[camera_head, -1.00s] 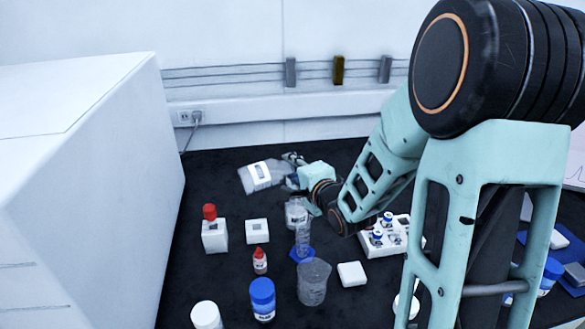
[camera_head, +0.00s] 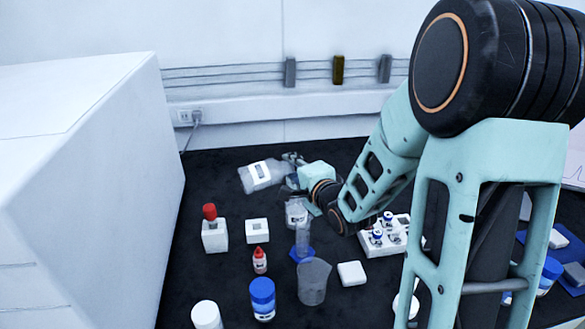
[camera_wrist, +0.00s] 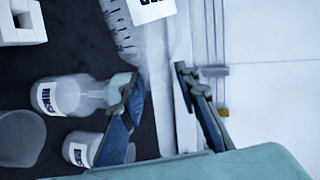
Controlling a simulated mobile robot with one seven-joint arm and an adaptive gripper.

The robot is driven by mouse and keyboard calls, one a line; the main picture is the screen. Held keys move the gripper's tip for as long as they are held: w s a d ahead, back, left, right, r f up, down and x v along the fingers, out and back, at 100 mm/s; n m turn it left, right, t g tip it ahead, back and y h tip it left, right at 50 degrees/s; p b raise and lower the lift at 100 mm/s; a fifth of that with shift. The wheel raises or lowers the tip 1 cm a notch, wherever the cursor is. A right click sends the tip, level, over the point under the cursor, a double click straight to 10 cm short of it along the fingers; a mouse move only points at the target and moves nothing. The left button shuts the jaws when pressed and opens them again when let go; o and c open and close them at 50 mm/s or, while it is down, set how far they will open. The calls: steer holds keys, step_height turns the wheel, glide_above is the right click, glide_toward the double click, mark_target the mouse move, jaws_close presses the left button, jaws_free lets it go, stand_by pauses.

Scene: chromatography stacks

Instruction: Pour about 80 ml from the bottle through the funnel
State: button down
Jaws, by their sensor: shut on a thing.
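A translucent bottle with a white label (camera_head: 258,172) is tilted nearly onto its side above the back of the bench. Its label also shows at the top of the wrist view (camera_wrist: 152,8). My gripper (camera_head: 292,165) is shut on it at its right end; in the wrist view the gripper's blue fingers (camera_wrist: 165,100) stand either side of it. A clear graduated cylinder (camera_head: 302,240) on a blue base stands in front of my wrist. I cannot make out the funnel, nor any liquid stream.
A clear beaker (camera_head: 314,283) stands in front of the cylinder. A labelled bottle (camera_head: 295,213) stands behind it. A red-capped container (camera_head: 214,235), white block (camera_head: 257,230), red dropper bottle (camera_head: 260,261), blue-capped jar (camera_head: 262,300) and vial rack (camera_head: 372,247) surround them. Dark bench is clear at back left.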

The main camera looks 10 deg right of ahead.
steer(key=shift+a+r+n+b, duration=0.1)
steer(key=shift+a+n+b, duration=0.2)
steer(key=shift+n+b, duration=0.55)
steer(key=n+b, duration=0.1)
steer(key=b, duration=0.1)
steer(key=r+n+h+b, duration=0.1)
steer(key=b, duration=0.1)
steer(key=shift+s+a+r+t, duration=0.2)
steer(key=shift+a+t, duration=0.1)
steer(key=shift+t, duration=0.1)
steer(key=shift+r+n+h+b, duration=0.4)
steer(key=shift+n+h+b, duration=0.1)
steer(key=shift+b, duration=0.2)
steer(key=shift+r, duration=0.15)
